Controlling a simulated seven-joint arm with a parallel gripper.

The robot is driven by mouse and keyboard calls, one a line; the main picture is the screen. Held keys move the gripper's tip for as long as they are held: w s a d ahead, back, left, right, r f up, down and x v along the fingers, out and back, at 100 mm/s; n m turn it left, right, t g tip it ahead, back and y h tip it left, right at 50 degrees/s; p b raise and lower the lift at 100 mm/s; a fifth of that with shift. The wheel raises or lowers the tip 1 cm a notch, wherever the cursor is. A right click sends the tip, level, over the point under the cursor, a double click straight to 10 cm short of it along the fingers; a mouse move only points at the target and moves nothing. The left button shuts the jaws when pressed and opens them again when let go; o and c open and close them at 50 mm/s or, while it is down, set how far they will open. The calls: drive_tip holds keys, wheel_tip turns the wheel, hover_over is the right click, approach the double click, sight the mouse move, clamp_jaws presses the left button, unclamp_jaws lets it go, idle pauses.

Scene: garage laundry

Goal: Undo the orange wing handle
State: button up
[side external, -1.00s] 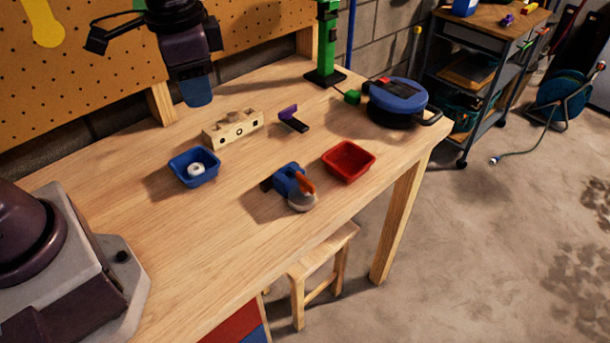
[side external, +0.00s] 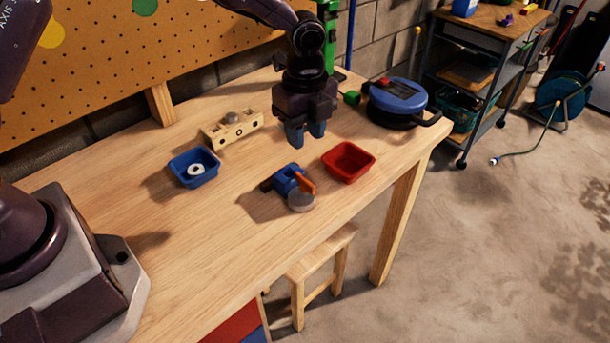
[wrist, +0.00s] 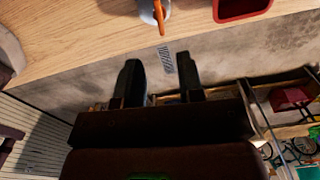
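The orange wing handle (side external: 306,182) sits on a small blue clamp-like fixture (side external: 288,178) with a round grey part (side external: 301,201) at its front, near the table's front edge. In the wrist view the orange handle (wrist: 158,14) shows at the top edge, beyond my fingertips. My gripper (side external: 305,140) hangs above the table, behind and higher than the fixture, pointing down. Its two blue fingers are apart with nothing between them; they also show dark and spread in the wrist view (wrist: 160,68). The handle is clear of the fingers.
A red tray (side external: 348,176) stands close to the right of the fixture. A blue tray (side external: 181,178) with a white ring (side external: 196,169) is at left. Behind are a wooden block (side external: 230,136) and a blue round device (side external: 398,103). The front left tabletop is clear.

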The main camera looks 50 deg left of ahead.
sight(305, 179)
wheel_tip(305, 179, down, 11)
drive_tip(key=shift+f, duration=0.1)
idle(0.3)
clamp_jaws()
